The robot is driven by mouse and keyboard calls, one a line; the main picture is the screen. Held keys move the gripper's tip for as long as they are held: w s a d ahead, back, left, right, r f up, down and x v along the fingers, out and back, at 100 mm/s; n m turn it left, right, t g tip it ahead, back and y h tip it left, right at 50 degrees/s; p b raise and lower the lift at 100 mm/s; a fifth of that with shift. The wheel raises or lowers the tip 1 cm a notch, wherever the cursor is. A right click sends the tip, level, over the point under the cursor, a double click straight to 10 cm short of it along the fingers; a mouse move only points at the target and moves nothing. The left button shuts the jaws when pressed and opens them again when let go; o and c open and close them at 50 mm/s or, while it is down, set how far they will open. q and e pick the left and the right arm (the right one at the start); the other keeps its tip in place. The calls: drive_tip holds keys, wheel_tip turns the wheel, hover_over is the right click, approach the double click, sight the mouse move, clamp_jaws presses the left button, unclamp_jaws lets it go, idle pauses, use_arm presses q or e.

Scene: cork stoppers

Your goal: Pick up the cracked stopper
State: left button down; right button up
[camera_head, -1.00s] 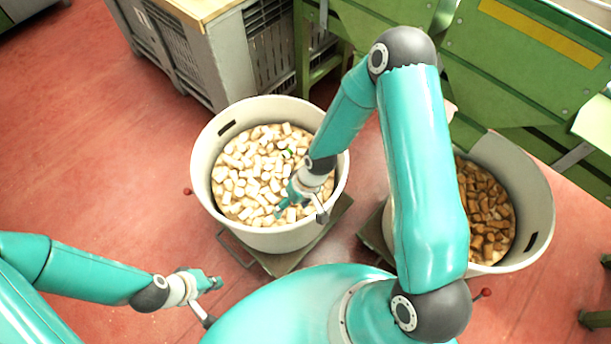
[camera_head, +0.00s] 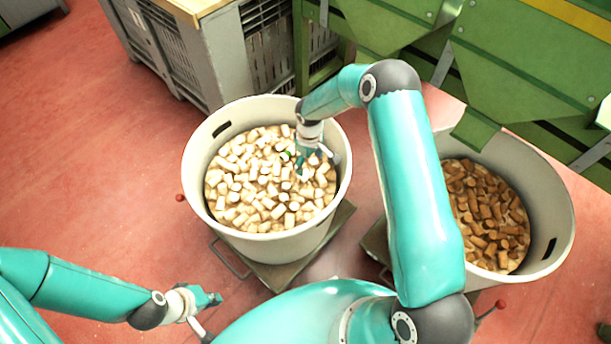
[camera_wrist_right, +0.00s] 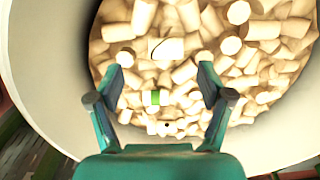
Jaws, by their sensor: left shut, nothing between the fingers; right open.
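Pale cork stoppers fill the left tub (camera_head: 197,165). In the right wrist view, one pale stopper (camera_wrist_right: 165,48) carries a dark curved line that looks like a crack. It lies between and just beyond my right fingertips. My right gripper (camera_head: 304,170) is open and points down over the stoppers at the tub's right side; its fingers also show in the wrist view (camera_wrist_right: 165,62), with nothing held between them. I cannot pick out the cracked stopper in the head view. My left gripper (camera_head: 215,299) is shut and empty, over the floor at lower left.
A green-banded stopper (camera_wrist_right: 157,98) and one with a dark dot (camera_wrist_right: 166,126) lie between the right fingers. A second tub (camera_head: 562,215) holds brown stoppers at the right. Grey crates (camera_head: 215,65) and green machinery (camera_head: 520,70) stand behind. The red floor at left is clear.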

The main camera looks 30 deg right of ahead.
sight(305, 173)
wheel_tip(305, 173, down, 2)
drive_tip(key=f, duration=0.3)
drive_tip(key=a+f, duration=0.1)
drive_tip(key=shift+w+f, duration=0.15)
drive_tip(key=shift+w, duration=0.1)
drive_tip(key=shift+f, duration=0.5)
drive_tip(key=c, duration=0.8)
